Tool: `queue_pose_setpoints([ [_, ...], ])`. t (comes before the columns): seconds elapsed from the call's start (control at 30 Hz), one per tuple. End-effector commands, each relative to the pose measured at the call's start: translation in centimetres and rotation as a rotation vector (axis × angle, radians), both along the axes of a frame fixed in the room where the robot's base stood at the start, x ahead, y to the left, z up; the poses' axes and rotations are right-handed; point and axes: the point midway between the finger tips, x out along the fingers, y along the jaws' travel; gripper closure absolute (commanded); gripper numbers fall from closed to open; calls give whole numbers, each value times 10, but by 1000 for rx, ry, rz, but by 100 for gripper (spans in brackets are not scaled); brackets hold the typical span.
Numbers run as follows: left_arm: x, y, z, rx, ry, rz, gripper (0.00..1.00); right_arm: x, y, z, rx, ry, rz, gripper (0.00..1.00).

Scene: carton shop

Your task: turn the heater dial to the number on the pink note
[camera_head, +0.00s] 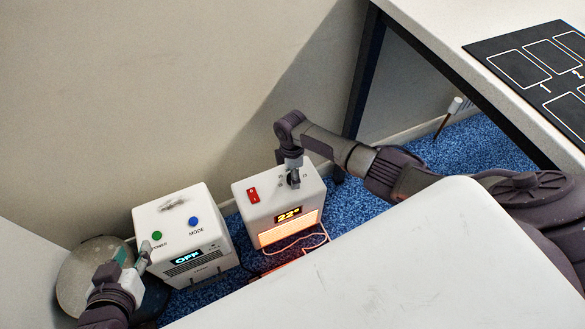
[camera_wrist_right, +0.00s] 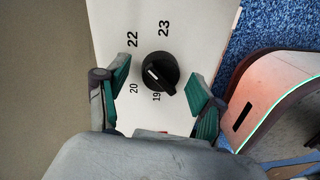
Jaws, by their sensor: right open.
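The white heater (camera_head: 262,219) stands on the blue carpet, its front glowing orange and its display reading 22 with a degree mark. Its black dial (camera_wrist_right: 160,72) is on top, with 22, 23, 20 and 19 printed around it. The dial bears a short white mark on its left part; I cannot tell which number it selects. My right gripper (camera_head: 293,180) is over the dial; in the wrist view its green-padded fingers (camera_wrist_right: 160,88) are open, one on each side and apart from it. My left gripper (camera_head: 132,261) is open, beside the other white box. No pink note is visible.
The white box (camera_head: 190,222) left of the heater has a green POWER button, a blue MODE button and a display reading OFF. A red switch (camera_head: 253,195) is on the heater's top. A wall rises behind. A white table (camera_head: 455,35) with a black mat stands right.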

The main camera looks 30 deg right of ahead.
Motion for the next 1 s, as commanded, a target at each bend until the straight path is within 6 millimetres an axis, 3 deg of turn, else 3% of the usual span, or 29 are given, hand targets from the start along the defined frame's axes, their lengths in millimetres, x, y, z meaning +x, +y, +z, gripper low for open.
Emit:
queue_pose_setpoints([
  [0.17,0,0,0,0,0,0,60,2,-1,21,0,-3,1,33],
  [0.4,0,0,0,1,0,1,60,6,-2,74,0,-5,0,33],
  [0.6,0,0,0,1,0,1,60,8,-3,105,-1,-3,0,33],
  [1.0,0,0,0,1,0,1,60,8,-2,118,0,-1,0,33],
])
